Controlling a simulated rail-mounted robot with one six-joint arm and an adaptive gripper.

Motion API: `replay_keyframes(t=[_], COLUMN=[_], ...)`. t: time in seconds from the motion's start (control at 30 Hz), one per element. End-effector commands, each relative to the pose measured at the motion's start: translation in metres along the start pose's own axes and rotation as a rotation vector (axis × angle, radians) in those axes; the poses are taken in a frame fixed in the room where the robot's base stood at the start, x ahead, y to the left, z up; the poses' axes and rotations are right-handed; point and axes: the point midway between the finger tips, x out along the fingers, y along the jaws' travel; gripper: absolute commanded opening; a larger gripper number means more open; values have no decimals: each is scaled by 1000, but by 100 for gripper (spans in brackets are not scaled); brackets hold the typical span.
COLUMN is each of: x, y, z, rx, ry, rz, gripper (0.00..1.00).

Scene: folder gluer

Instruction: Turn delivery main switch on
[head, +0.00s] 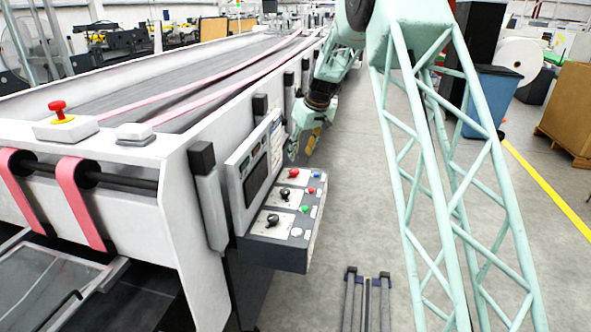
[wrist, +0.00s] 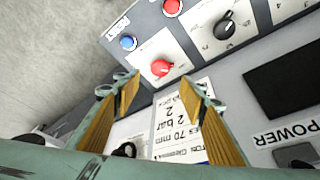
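The control panel (head: 290,225) on the machine's side carries a red rotary knob (head: 293,173) at its far end and two black knobs (head: 284,194) nearer the camera. The wrist view shows the red knob (wrist: 160,68) on a white plate, and a black knob (wrist: 224,28) to its right. I cannot read a label naming the delivery main switch. My gripper (head: 303,148) is at the far end of the panel. In the wrist view my gripper (wrist: 158,84) is open and empty, with the red knob between and just beyond its fingertips, seemingly untouched.
Small buttons sit beside the knobs, including a blue one (wrist: 128,43) and a red one (wrist: 172,6). A screen panel (head: 257,165) rises behind the knobs. A red emergency button (head: 58,110) is on the machine top.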

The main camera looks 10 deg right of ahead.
Motion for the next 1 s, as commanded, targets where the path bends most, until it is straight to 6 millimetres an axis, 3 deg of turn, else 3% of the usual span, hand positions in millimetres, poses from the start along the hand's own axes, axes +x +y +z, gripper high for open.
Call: replay_keyframes(t=[0.6,1.0], x=[72,102], y=[0,0], z=[0,0], rx=[-1,0], ry=[-1,0], rz=[0,0], gripper=[38,38])
